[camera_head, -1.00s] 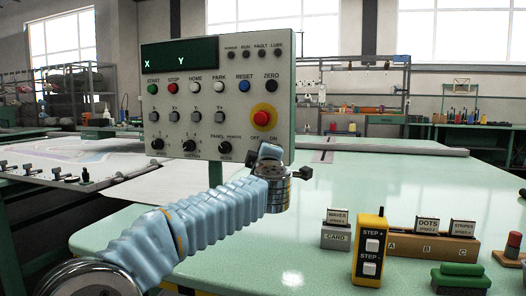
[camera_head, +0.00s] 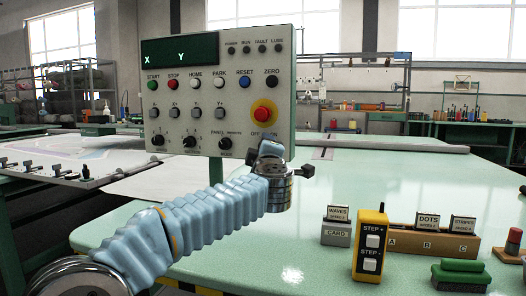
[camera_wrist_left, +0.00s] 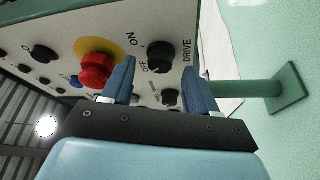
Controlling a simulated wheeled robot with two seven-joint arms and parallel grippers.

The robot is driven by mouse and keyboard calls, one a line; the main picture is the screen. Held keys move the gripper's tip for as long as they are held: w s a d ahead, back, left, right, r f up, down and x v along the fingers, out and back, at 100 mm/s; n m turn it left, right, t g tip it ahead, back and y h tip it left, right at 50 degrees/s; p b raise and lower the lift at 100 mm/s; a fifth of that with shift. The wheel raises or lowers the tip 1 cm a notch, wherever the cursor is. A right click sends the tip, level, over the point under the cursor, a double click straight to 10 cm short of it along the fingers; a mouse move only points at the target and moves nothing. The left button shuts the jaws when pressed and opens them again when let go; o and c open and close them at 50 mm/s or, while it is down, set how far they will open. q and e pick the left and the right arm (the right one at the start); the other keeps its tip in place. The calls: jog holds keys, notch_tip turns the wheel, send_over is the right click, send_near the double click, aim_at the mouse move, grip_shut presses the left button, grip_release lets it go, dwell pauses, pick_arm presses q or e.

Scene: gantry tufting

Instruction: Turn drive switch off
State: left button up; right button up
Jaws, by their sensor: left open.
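The control panel (camera_head: 200,115) stands upright on the green table, with a dark display, rows of buttons and black knobs. The drive switch (camera_wrist_left: 161,57) is a black round knob beside the words OFF, ON and DRIVE in the left wrist view. Its setting is too small to tell. My left gripper (camera_wrist_left: 160,78) is open, with its blue fingertips to either side of the knob in the picture; I cannot tell whether they touch it. In the head view my left gripper (camera_head: 278,158) is at the panel's lower right corner and hides the switch. My right gripper is not in view.
A red emergency button (camera_wrist_left: 97,69) on a yellow disc sits close beside the left finger. On the table are a yellow step box (camera_head: 371,250), a card holder (camera_head: 337,232), a wooden card rack (camera_head: 432,240) and a green block (camera_head: 460,274). The table behind them is clear.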

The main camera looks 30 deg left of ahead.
pick_arm(q)
jog(key=b+v, duration=0.1)
jog(key=v, duration=1.1)
jog(key=shift+s+b, duration=0.2)
jog(key=shift+b, duration=0.15)
jog(key=shift+f, duration=0.1)
jog(key=shift+d, duration=0.1)
